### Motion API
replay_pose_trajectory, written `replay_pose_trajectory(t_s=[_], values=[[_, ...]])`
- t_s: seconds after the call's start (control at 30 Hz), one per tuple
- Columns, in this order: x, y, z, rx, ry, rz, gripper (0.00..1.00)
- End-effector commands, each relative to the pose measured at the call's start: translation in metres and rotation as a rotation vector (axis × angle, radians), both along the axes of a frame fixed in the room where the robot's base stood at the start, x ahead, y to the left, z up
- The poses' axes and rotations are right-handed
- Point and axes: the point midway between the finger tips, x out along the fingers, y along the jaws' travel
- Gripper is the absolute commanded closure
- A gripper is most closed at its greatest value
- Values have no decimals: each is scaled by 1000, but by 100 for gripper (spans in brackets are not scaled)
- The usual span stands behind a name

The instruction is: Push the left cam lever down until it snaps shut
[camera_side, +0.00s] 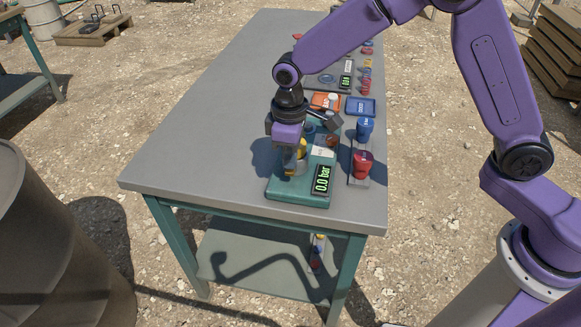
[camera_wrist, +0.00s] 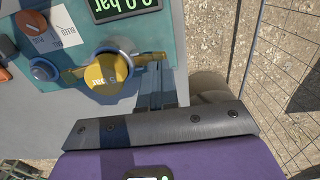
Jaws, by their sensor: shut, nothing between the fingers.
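A yellow cap or coupling (camera_wrist: 106,73) sits on a teal panel (camera_wrist: 165,14). In the side view the yellow part (camera_side: 302,148) is partly hidden by my gripper. In the wrist view one yellow lever arm (camera_wrist: 72,77) points left, and another (camera_wrist: 150,58) points right toward my fingertips. I cannot tell which is the left cam lever, nor how far either is folded. My gripper (camera_wrist: 157,68) is shut and empty, pointing down beside the coupling. Its tips are close to the right-hand arm; contact is unclear. It also shows in the side view (camera_side: 290,170).
A pressure display (camera_side: 321,179) reading 0.0 bar lies on the panel's near right. A blue knob (camera_wrist: 43,69) and an orange knob (camera_wrist: 35,21) are beyond the coupling. Red (camera_side: 362,163) and blue (camera_side: 364,130) parts stand to the right. The grey table (camera_side: 200,130) is clear on the left.

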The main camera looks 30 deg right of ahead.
Motion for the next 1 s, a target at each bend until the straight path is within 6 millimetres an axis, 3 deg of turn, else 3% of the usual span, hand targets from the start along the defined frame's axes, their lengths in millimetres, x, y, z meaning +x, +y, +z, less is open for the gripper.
replay_pose_trajectory(t_s=[1.0], values=[[0, 0, -10, -1, 1, 0, 100]])
